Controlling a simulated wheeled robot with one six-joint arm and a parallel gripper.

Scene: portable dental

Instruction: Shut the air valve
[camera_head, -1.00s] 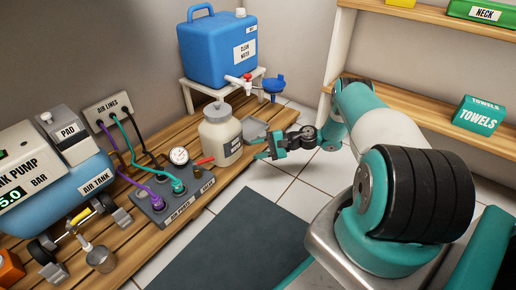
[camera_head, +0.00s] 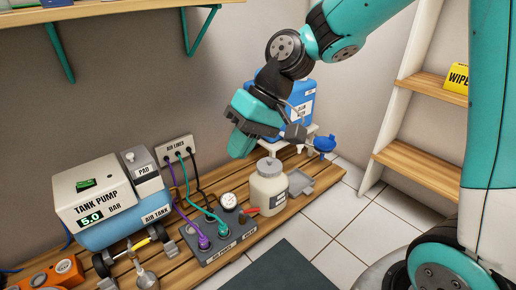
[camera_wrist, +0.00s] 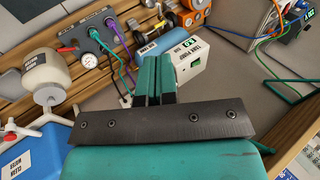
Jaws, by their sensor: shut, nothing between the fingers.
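The grey air panel (camera_head: 217,246) lies on the wooden bench with a round gauge and purple and green hoses plugged in. A small red lever (camera_head: 249,212) sits at its right end, close to the cream jar. In the wrist view the red lever (camera_wrist: 67,49) is at upper left, beside the gauge on the panel (camera_wrist: 98,36). Whether the lever is open or shut is too small to tell. My gripper (camera_head: 238,147) is shut and empty, raised above the bench in front of the blue water tank. In the wrist view its teal fingers (camera_wrist: 155,72) are together.
The cream jar (camera_head: 268,189) stands right of the lever. The tank pump (camera_head: 91,196) is at left, reading 5.0. Hoses arch from the air lines outlet (camera_head: 175,148) to the panel. A shelf (camera_head: 90,12) overhangs the wall.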

